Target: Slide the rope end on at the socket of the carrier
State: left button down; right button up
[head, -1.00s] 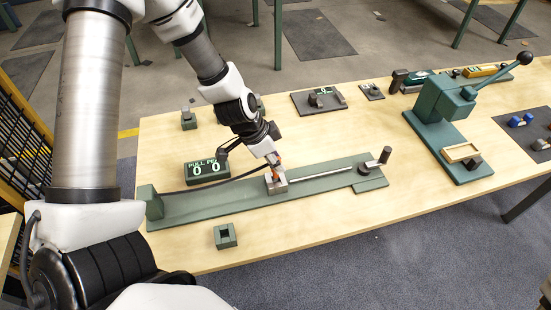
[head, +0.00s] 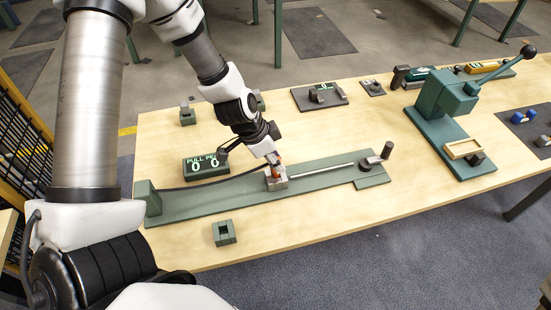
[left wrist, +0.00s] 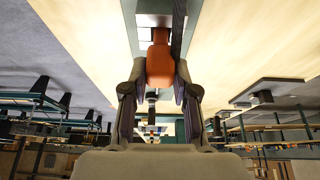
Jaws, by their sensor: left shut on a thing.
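The carrier (head: 277,183) is a grey metal block on the long green bed (head: 215,200), at the end of a shiny rod (head: 325,170). My left gripper (head: 274,161) is right above the carrier, shut on the orange rope end (left wrist: 160,66). In the left wrist view the fingers (left wrist: 160,95) stand on both sides of the orange piece. The dark rope (head: 215,184) runs left from there to the green end post (head: 147,197). The socket is hidden by the gripper, and I cannot tell whether the rope end touches it. My right gripper is not in view.
A display (head: 206,166) reading PULL with zeros stands behind the bed. A crank (head: 378,158) is at the bed's right end. A green square block (head: 224,232) lies in front. A green lever press (head: 446,110) stands at the right. The table front is mostly clear.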

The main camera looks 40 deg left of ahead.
pick_arm(q)
jog(key=shift+f+b, duration=0.95)
jog(key=shift+f, duration=0.15)
jog(key=c, duration=0.8)
grip_release()
